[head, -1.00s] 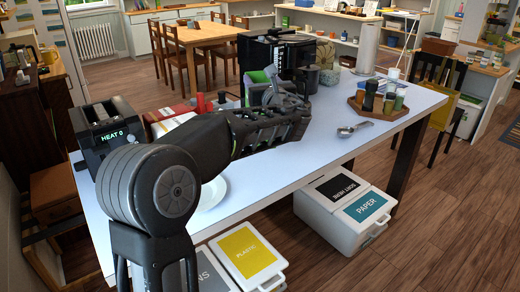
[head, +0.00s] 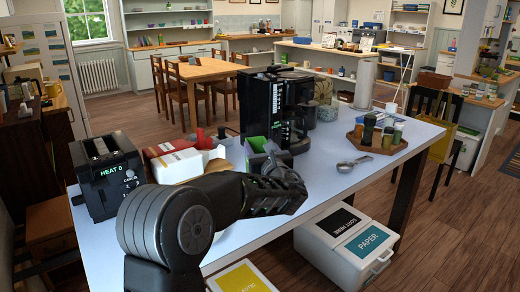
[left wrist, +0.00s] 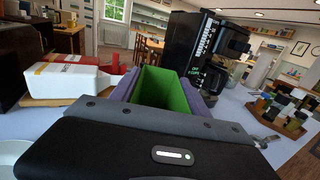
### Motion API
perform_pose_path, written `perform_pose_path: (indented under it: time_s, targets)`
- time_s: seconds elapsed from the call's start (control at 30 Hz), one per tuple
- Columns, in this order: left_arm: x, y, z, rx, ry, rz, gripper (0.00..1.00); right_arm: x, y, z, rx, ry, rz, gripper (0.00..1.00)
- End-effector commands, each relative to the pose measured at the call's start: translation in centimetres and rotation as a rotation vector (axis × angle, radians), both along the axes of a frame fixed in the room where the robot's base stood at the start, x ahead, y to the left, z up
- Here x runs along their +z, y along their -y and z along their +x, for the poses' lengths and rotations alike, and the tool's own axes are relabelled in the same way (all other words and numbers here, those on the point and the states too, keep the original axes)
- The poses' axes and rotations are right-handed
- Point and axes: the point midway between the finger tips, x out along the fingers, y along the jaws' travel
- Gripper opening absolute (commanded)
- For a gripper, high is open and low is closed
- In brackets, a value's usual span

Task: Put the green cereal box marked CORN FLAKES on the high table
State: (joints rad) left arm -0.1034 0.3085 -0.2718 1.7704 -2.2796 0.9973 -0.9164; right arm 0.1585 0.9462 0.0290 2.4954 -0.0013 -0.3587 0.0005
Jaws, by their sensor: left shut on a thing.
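My left gripper (head: 268,160) is shut on a green box (head: 258,145) over the pale long table (head: 330,190). In the left wrist view the green face (left wrist: 165,88) shows between the two purple-grey fingers (left wrist: 168,92). No lettering can be read on it, and its lower part is hidden by the gripper. I cannot tell whether the box touches the tabletop. The black coffee machine (head: 275,105) stands just behind it. My right gripper is not in view.
A black toaster (head: 105,170) stands at the table's left end, with a red and white box (head: 175,160) near it. A spoon (head: 353,162) and a wooden tray (head: 383,147) with several jars lie at right. Bare tabletop shows at the front right. Bins (head: 347,243) stand below.

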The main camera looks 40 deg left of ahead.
Motion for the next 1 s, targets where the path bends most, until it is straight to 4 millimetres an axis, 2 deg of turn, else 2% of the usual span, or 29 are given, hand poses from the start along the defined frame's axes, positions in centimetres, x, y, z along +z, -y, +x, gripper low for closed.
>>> perform_pose_path:
  time_s: [0.23,0.27,0.5,0.8,1.0]
  targets:
    - [-0.2,0.0,0.0,0.0,0.001,0.0,0.0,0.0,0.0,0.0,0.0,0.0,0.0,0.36]
    - [-0.3,0.0,0.0,0.0,0.001,-0.001,0.56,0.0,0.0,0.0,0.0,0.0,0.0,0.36]
    - [-0.2,0.0,0.0,0.0,0.001,-0.001,0.76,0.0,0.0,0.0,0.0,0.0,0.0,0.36]
    - [-0.2,0.1,-0.1,-0.001,0.001,-0.001,0.76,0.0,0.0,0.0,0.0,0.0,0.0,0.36]
    - [-0.3,1.6,-1.2,-0.002,0.002,-0.001,0.76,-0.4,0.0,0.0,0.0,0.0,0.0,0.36]
